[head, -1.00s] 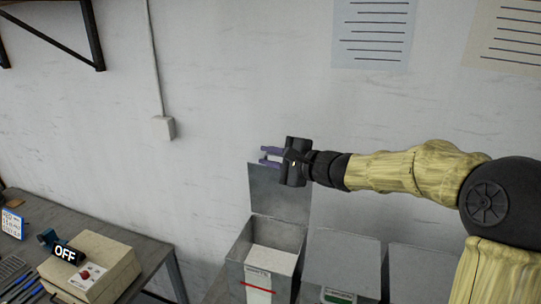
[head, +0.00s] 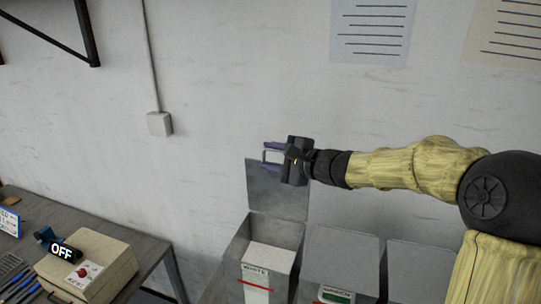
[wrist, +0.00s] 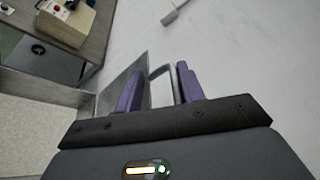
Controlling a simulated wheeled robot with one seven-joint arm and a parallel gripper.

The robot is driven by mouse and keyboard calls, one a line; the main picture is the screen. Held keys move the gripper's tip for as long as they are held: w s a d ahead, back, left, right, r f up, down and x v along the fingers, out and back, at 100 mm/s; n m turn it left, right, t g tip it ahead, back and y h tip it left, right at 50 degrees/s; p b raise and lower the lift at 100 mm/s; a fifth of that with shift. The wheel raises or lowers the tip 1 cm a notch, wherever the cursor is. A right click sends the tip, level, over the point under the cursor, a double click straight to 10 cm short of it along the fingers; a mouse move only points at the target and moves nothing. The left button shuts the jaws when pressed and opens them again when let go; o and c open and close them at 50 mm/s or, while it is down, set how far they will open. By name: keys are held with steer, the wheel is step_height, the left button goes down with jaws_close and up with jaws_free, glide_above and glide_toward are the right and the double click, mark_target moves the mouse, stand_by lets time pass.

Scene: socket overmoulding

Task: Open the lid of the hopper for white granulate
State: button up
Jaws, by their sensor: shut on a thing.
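The hopper marked WHITE (head: 237,266) is a grey metal bin with a red line on its front. Its lid (head: 275,193) stands raised, nearly upright, at the back near the wall. Pale white granulate (head: 270,259) shows inside the open top. My gripper (head: 272,152) is at the lid's upper edge, with its purple fingers pointing left. In the wrist view the fingers are on either side of a light handle (wrist: 160,86) beside the grey lid panel (wrist: 120,88). My gripper is shut on this handle. The exact finger contact is hard to see.
A closed grey hopper with a green label (head: 338,262) stands to the right, with another grey one (head: 418,272) beyond it. A bench at left holds a beige control box (head: 100,262) marked OFF. The wall behind carries a small socket box (head: 159,124).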

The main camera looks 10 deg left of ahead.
steer(key=v, duration=1.2)
steer(key=shift+w+f, duration=0.1)
steer(key=shift+f, duration=0.05)
